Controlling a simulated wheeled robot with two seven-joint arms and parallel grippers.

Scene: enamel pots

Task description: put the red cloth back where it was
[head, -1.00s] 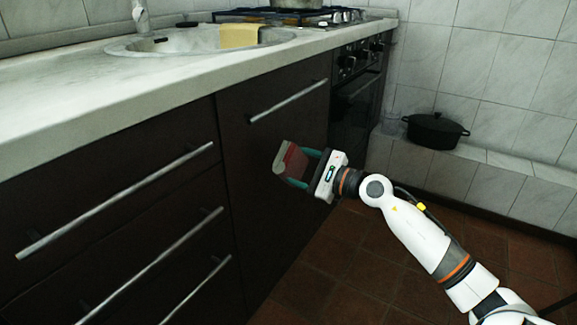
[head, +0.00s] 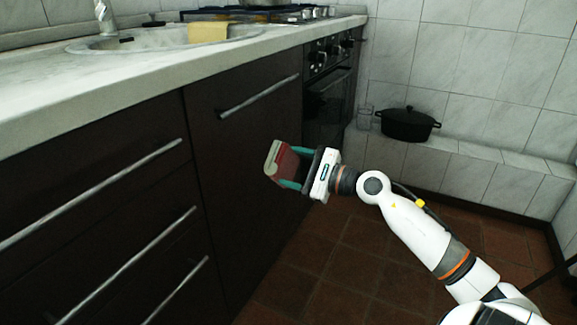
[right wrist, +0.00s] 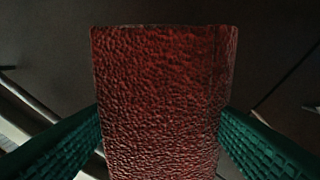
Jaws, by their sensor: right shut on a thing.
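The red cloth (head: 283,161) is a folded, block-like piece with a paler end. My right gripper (head: 285,166) is shut on it and holds it in the air in front of the dark cabinet doors, below counter height. In the right wrist view the cloth's rough red face (right wrist: 160,100) fills the middle, with a green ridged finger on each side. My left gripper is not in view.
Long metal handles (head: 258,97) stick out from the cabinets. The tiled floor (head: 345,265) is clear.

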